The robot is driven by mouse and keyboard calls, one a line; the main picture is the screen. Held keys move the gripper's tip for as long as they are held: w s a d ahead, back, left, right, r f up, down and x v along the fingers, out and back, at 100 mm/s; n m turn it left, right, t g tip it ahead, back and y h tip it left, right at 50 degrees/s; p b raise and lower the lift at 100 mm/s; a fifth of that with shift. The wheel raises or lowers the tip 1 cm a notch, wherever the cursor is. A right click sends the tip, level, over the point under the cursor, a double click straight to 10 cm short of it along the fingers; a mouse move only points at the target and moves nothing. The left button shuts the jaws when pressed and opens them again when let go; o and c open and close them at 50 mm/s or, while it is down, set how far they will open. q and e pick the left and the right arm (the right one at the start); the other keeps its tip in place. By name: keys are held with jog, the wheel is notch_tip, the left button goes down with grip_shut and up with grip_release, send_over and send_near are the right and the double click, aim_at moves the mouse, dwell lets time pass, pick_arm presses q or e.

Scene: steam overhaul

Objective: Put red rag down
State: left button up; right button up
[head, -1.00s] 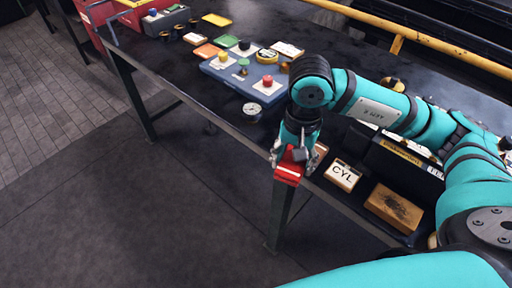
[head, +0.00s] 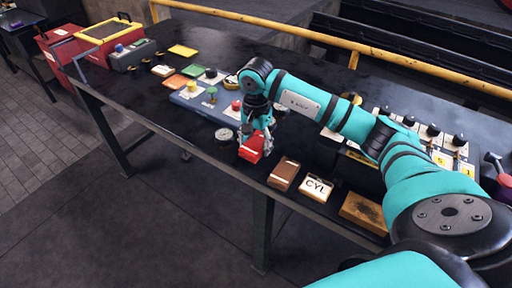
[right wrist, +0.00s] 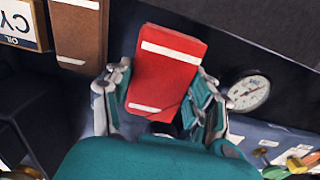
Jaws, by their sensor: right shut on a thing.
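The red rag (head: 252,147) is a folded red block with white bands, at the front part of the dark table (head: 196,132). My right gripper (head: 258,136) points down over it and is shut on it. In the right wrist view the red rag (right wrist: 165,72) sits between the two fingers of the gripper (right wrist: 160,108). I cannot tell whether the rag touches the table top. My left gripper is not in view.
A brown block (head: 283,174), a CYL box (head: 316,187) and a wooden box (head: 363,213) lie to the right along the front edge. A round gauge (head: 224,134) is just left of the rag. A blue panel (head: 205,106) with buttons lies behind the gauge.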

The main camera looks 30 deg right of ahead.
aim_at(256, 151)
jog(key=shift+w+d, duration=0.15)
jog(key=shift+w, duration=0.05)
jog(key=shift+f, duration=0.25)
notch_tip(256, 151, down, 2)
jog(key=shift+f+p, duration=0.1)
jog(key=shift+p, duration=0.5)
jog(key=shift+f, duration=0.5)
jog(key=shift+f, duration=0.15)
jog(key=o, duration=1.3)
jog(key=shift+c, duration=0.2)
